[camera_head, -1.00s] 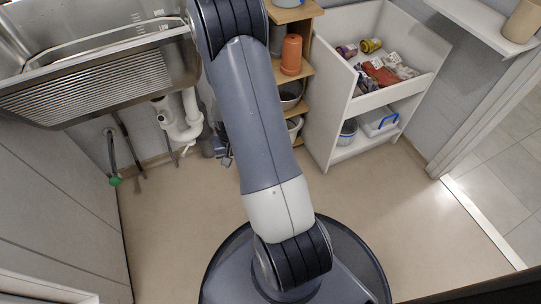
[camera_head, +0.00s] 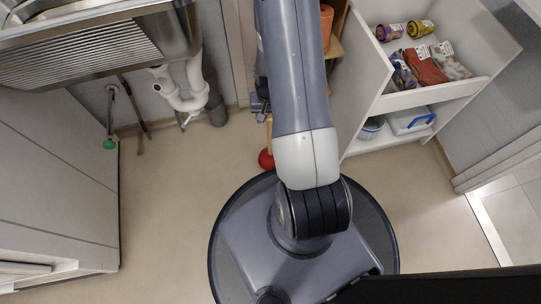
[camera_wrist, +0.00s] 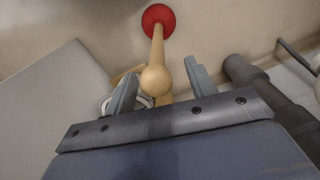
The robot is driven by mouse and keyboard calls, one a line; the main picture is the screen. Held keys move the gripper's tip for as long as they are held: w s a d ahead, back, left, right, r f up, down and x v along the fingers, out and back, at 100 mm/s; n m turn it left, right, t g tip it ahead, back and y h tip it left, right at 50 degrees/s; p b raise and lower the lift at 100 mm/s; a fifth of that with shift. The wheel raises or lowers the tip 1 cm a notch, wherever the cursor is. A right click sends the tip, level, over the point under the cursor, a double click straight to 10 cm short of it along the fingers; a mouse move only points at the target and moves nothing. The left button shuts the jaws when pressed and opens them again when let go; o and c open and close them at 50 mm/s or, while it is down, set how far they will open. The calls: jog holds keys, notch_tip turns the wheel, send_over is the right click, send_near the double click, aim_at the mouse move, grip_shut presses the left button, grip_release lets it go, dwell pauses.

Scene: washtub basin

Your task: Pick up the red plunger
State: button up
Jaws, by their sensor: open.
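The red plunger shows in the wrist view, with its red rubber cup (camera_wrist: 158,18) at the top and a pale wooden handle (camera_wrist: 157,50) running down to a rounded knob. In the head view its red cup (camera_head: 265,159) is on the floor just left of my arm, and most of the handle is hidden behind the arm. My gripper (camera_wrist: 159,72) is open. The knob appears between its two fingers in the wrist view, with gaps on both sides; I cannot tell its exact depth. My gripper is only partly visible in the head view (camera_head: 260,105).
A white shelf unit (camera_head: 372,85) with cans, gloves and a lidded box stands at right. A metal sink (camera_head: 95,50) with white drain pipes (camera_head: 185,90) is at left. A grey pipe (camera_wrist: 260,90) is right of my gripper. Open floor lies at left.

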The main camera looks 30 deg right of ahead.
aim_at(270, 124)
notch_tip(270, 124, down, 4)
jog(key=shift+s+d+f+b, duration=0.15)
jog(key=shift+b, duration=0.85)
grip_shut()
